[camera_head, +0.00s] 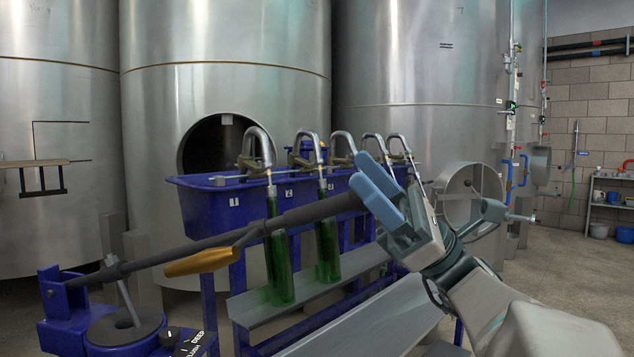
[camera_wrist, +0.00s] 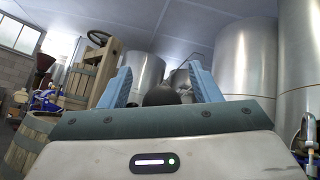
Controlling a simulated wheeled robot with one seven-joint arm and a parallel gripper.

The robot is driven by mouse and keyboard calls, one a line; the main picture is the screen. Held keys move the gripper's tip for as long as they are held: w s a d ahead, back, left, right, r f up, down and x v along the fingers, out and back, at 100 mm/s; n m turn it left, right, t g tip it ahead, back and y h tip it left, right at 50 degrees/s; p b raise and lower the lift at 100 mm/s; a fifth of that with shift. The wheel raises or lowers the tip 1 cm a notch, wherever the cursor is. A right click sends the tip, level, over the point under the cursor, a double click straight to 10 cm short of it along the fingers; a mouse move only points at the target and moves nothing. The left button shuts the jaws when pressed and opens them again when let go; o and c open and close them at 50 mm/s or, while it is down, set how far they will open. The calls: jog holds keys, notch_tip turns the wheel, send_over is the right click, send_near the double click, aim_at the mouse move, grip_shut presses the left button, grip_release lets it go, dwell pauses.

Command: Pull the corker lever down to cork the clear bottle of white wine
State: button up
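The corker lever (camera_head: 300,215) is a long dark bar. It rises from the blue corker (camera_head: 60,310) at the lower left to my gripper (camera_head: 362,172). In the wrist view, the lever's round dark end (camera_wrist: 162,97) sits low between the two blue fingers of my gripper (camera_wrist: 160,70). The fingers are wide apart, with a gap on each side of it. In the head view they overlap the lever's end, so contact is unclear. An amber tapered piece (camera_head: 203,262) hangs beside the lever. I cannot make out the clear bottle of white wine.
A blue filler trough (camera_head: 205,205) with several curved spouts stands behind the lever. Green bottles (camera_head: 278,262) (camera_head: 328,250) stand under spouts on a grey shelf (camera_head: 258,308). Large steel tanks (camera_head: 225,100) fill the back. A wooden press (camera_wrist: 92,75) shows in the wrist view.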

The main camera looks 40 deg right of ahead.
jog(key=shift+w+a+f, duration=0.15)
jog(key=shift+w, duration=0.05)
